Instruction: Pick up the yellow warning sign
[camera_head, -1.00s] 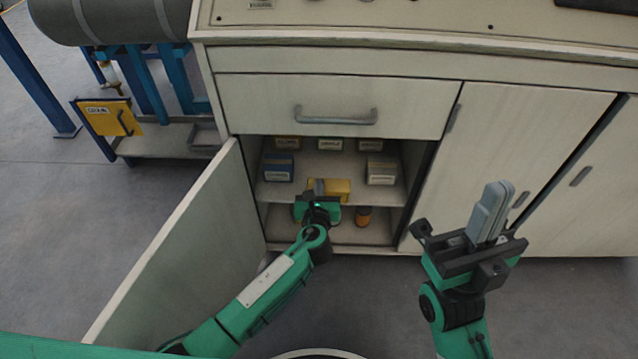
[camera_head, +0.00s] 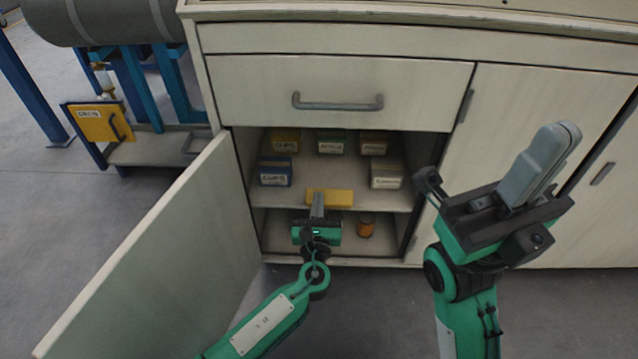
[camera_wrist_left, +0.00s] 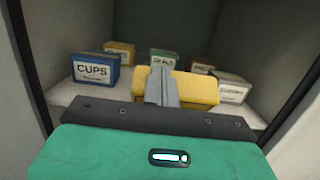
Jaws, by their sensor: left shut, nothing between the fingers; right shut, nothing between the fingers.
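A yellow block-like object (camera_head: 338,197), the likely warning sign, is inside the open cabinet at the front of the shelves. No sign face or lettering shows on it. In the left wrist view the yellow object (camera_wrist_left: 190,88) is right beyond the fingers. My left gripper (camera_head: 318,198) is shut and empty, its fingers overlapping the yellow object in view; I cannot tell whether they touch it. The same fingers show in the left wrist view (camera_wrist_left: 161,72), covering part of it. My right gripper (camera_head: 556,138) is shut and empty, raised before the right cabinet doors.
A blue box labelled CUPS (camera_head: 274,171), a pale box (camera_head: 386,175) and several other labelled boxes stand on the shelf. An orange-brown jar (camera_head: 366,226) stands on the cabinet bottom. The open door (camera_head: 150,260) stands left of my left arm.

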